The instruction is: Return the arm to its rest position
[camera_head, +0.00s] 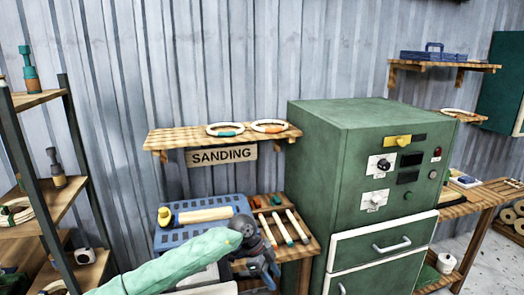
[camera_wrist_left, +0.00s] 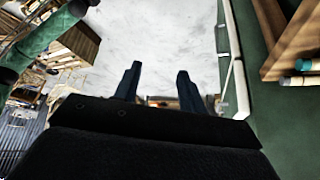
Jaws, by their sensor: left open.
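My left arm comes in from the bottom left of the head view with a green sleeve. Its gripper (camera_head: 262,270) hangs beside the small wooden bench, in front of the blue crate and left of the green cabinet. In the left wrist view the two dark blue fingers (camera_wrist_left: 156,85) stand apart with nothing between them. Pale floor shows beyond them. My right gripper is in neither view.
The green cabinet (camera_head: 325,130) stands close right of my left gripper. A blue crate (camera_head: 175,240) and a wooden bench (camera_head: 313,245) with several rods lie near it. A wall shelf (camera_head: 180,138) holds two rings above a SANDING sign (camera_head: 222,155). A rack (camera_head: 50,225) stands left.

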